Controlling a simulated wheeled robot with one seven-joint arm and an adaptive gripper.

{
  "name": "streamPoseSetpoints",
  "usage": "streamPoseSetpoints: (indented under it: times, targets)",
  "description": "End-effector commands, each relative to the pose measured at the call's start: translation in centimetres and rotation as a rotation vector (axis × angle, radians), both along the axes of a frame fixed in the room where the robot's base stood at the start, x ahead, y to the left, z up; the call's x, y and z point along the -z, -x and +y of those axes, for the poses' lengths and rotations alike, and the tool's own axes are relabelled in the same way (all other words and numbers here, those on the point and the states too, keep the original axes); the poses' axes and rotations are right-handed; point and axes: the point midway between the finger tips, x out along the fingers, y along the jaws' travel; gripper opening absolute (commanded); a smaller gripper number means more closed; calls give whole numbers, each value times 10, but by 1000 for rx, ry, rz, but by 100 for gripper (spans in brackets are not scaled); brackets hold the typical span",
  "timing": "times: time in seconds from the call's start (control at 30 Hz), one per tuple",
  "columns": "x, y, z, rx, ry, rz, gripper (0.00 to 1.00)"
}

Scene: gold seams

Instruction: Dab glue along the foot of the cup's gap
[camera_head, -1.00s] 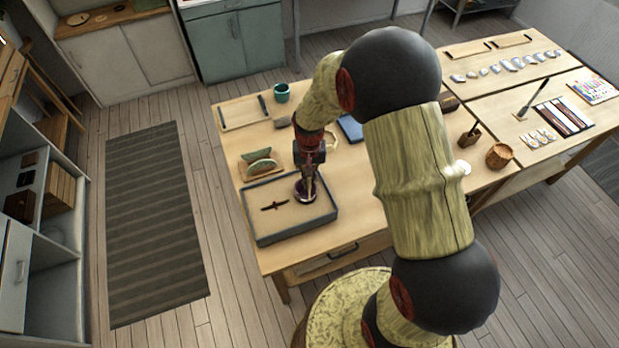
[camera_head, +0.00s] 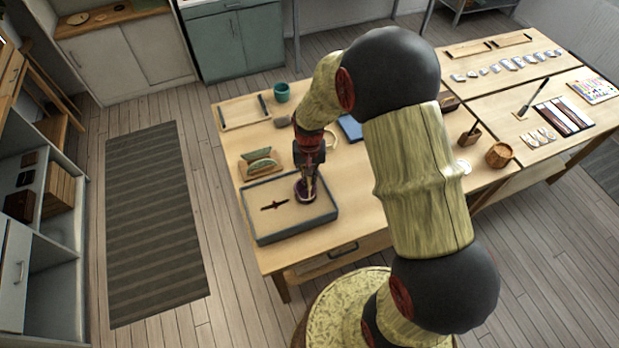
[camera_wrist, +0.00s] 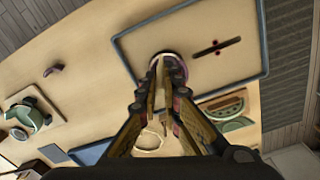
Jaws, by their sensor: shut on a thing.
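The cup (camera_head: 305,196) is small and dark purple with a paler rim. It stands in the shallow grey-rimmed tray (camera_head: 290,236), near the right side. In the wrist view part of the cup's rim (camera_wrist: 179,62) shows just beyond my fingertips; its gap and foot are hidden. My gripper (camera_head: 307,184) points down right over the cup. In the wrist view my gripper (camera_wrist: 160,84) is shut on a thin pale stick (camera_wrist: 160,75), whose tip reaches the cup. I cannot tell whether it touches. I see no glue clearly.
Green half-round pieces (camera_head: 262,164) stand on a small wooden holder behind the tray. A teal cup (camera_head: 281,92) and a blue pad (camera_head: 350,128) are farther back.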

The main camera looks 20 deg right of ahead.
Motion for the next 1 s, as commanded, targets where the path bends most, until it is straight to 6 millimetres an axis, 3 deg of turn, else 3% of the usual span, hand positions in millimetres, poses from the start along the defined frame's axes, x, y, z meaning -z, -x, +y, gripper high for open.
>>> streamPoseSetpoints:
  times: [1.0]
  targets:
    - [-7,-5,-20,0,0,0,0]
